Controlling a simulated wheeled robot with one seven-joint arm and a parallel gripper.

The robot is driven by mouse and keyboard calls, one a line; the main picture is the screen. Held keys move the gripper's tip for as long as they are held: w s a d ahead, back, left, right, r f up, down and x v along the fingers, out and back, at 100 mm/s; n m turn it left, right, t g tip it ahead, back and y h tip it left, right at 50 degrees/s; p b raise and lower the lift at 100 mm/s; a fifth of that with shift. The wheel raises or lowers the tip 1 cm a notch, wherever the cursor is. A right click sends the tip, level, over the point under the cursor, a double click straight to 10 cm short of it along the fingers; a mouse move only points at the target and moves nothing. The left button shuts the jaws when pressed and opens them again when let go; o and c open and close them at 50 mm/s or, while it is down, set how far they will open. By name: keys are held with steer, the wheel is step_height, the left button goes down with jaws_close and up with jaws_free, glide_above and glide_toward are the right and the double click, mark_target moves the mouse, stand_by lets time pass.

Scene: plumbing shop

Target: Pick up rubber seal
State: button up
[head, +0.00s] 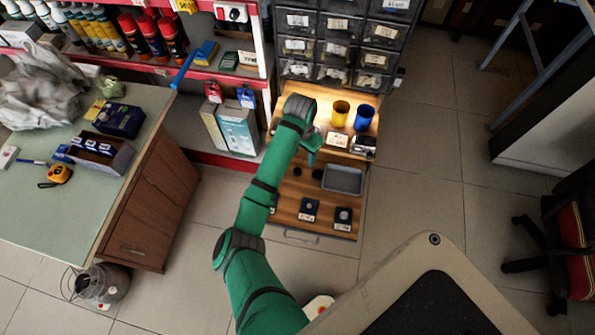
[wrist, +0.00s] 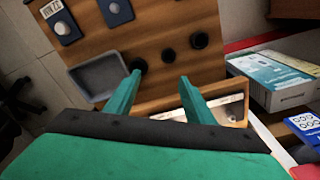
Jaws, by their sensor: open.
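Several small dark round pieces lie on the wooden workbench top, and I cannot tell for sure which is the rubber seal. In the wrist view, one black round piece (wrist: 199,40) is at the right, a smaller one (wrist: 168,55) is in the middle, and another (wrist: 139,64) is by the left fingertip. Two dark pieces show in the head view, one at the left (head: 297,171) and one at the right (head: 317,173). My gripper (wrist: 159,77) is open and empty, its fingers pointing toward these pieces. In the head view my gripper (head: 312,158) is partly hidden by my arm.
A grey tray (wrist: 98,77) lies beside the pieces, also in the head view (head: 343,180). Two labelled dark parts (head: 309,210) (head: 343,217) sit near the bench's front edge. Yellow (head: 340,112) and blue (head: 364,118) cups stand behind. Boxes (wrist: 272,78) stand beside the bench.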

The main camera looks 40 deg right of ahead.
glide_above(298, 172)
steer(key=shift+y, duration=0.3)
steer(key=f, duration=0.5)
steer(key=shift+s, duration=0.25)
steer(key=shift+w+a+f, duration=0.1)
steer(key=shift+w+f, duration=0.05)
steer(key=shift+f, duration=1.2)
steer(key=shift+w+f, duration=0.1)
steer(key=shift+f, duration=1.25)
steer(key=c, duration=1.1)
